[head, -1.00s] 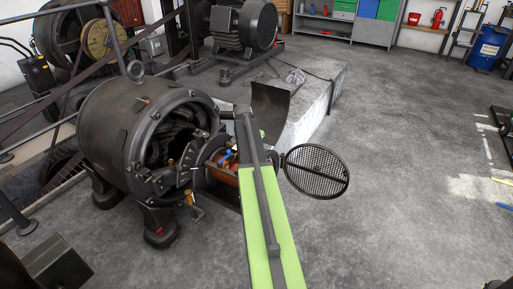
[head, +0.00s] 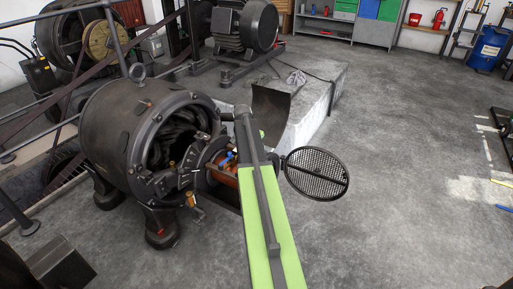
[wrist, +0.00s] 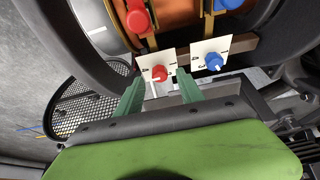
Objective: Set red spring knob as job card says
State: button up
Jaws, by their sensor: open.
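In the wrist view, a small red knob (wrist: 159,73) sits on a white plate with dark numbers (wrist: 152,60). My open gripper (wrist: 160,90) has its two green fingers just below the red knob, one to each side. The fingers look apart from the knob, though depth is hard to judge. A small blue knob (wrist: 214,61) sits on a second white plate to the right. A larger red part (wrist: 138,18) stands above the first plate. In the head view my arm hides the gripper and the red knob. No job card can be made out.
The dark round dynamo housing (head: 135,130) is open at its front, around an orange-copper drum (head: 222,172). A round mesh cover (head: 316,173) hangs open to the right of my arm. A curved dark plate (head: 270,112) stands behind.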

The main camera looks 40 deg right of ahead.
jog(key=p+v, duration=1.3)
jog(key=v, duration=0.2)
jog(key=shift+a+r, duration=0.2)
